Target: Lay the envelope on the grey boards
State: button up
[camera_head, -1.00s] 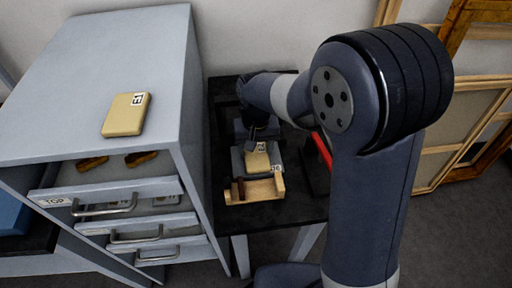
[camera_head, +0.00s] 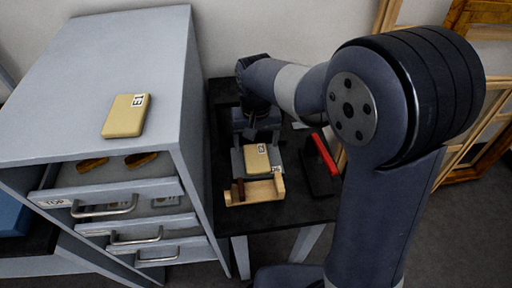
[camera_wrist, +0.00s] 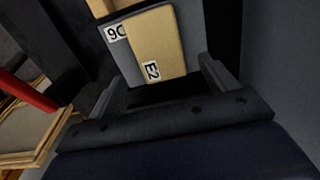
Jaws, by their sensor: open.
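A tan envelope marked E2 (camera_head: 256,157) lies flat on the grey boards (camera_head: 237,162) on the black table. In the wrist view the envelope (camera_wrist: 158,42) rests on the boards (camera_wrist: 123,60), which carry a white label. A second tan envelope marked E1 (camera_head: 125,115) lies on top of the grey cabinet. My gripper (camera_head: 257,132) is just behind E2's far end. In the wrist view my gripper (camera_wrist: 160,86) is open, with its fingers apart and nothing between them; E2 lies beyond the fingertips.
A pale wooden holder (camera_head: 262,190) stands at the boards' near edge. A red bar (camera_head: 324,153) on a black base is to the right. The grey cabinet (camera_head: 190,110) rises close on the left, its top drawer (camera_head: 110,190) open. Wooden frames lean at the right.

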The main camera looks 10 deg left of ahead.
aim_at(256, 154)
notch_tip(256, 154, up, 8)
